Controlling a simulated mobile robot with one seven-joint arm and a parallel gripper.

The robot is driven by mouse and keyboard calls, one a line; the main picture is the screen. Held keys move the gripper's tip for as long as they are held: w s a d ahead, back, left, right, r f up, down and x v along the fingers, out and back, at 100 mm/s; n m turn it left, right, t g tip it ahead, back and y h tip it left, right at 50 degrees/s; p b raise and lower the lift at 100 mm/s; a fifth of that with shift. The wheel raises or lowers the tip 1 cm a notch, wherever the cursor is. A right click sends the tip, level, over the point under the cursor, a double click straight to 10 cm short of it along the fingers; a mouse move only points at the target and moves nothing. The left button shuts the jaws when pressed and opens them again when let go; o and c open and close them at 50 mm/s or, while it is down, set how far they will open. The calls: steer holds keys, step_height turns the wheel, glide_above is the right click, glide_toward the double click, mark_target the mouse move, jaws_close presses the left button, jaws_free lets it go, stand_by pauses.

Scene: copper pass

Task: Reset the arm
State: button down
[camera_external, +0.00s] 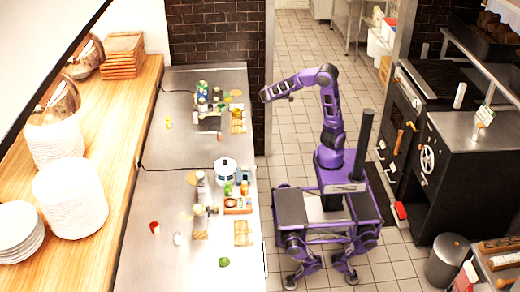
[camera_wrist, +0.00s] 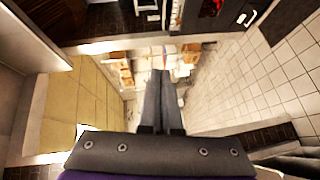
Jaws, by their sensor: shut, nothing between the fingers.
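My purple arm is raised from my base in the external view and reaches left, toward the steel counter (camera_external: 170,200). My gripper (camera_external: 265,97) is at the arm's end, in the air near the counter's right edge. In the wrist view my gripper (camera_wrist: 163,78) has its two long grey fingers together, with nothing seen between them. It touches nothing that I can see.
Bottles and small items stand on the counter, with a white pot (camera_external: 225,170) among them. A black oven (camera_external: 440,110) is to the right, and a grey bin (camera_external: 447,260) stands at lower right. Tiled floor (camera_external: 298,60) behind my base is open.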

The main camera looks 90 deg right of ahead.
steer(key=shift+w+d+r+n+t+h, duration=1.4)
steer(key=shift+w+r+n+t+h, duration=1)
steer(key=shift+w+h, duration=1.25)
steer(key=s+a+f+n+t+y+p, duration=0.1)
steer(key=a+f+n+t+y, duration=0.15)
steer(key=a+f+y, duration=0.4)
steer(key=s+a+f+n+t+y, duration=0.2)
steer(key=f+t+y, duration=0.1)
steer(key=f, duration=0.6)
steer(key=w+a+r+n+t+y, duration=0.1)
steer(key=w+a+t+y, duration=0.1)
steer(key=a, duration=0.5)
steer(key=w+a+r+n+t+y, duration=0.1)
steer(key=a+r+t+y, duration=0.1)
steer(key=a, duration=0.5)
steer(key=w+a+r+n+t+y, duration=0.1)
steer(key=w+a+r+t+y, duration=0.1)
steer(key=a, duration=0.5)
steer(key=t+y, duration=0.1)
steer(key=t, duration=0.1)
steer(key=shift+w+a+t, duration=0.15)
steer(key=shift+w+t, duration=0.15)
steer(key=shift+t, duration=0.05)
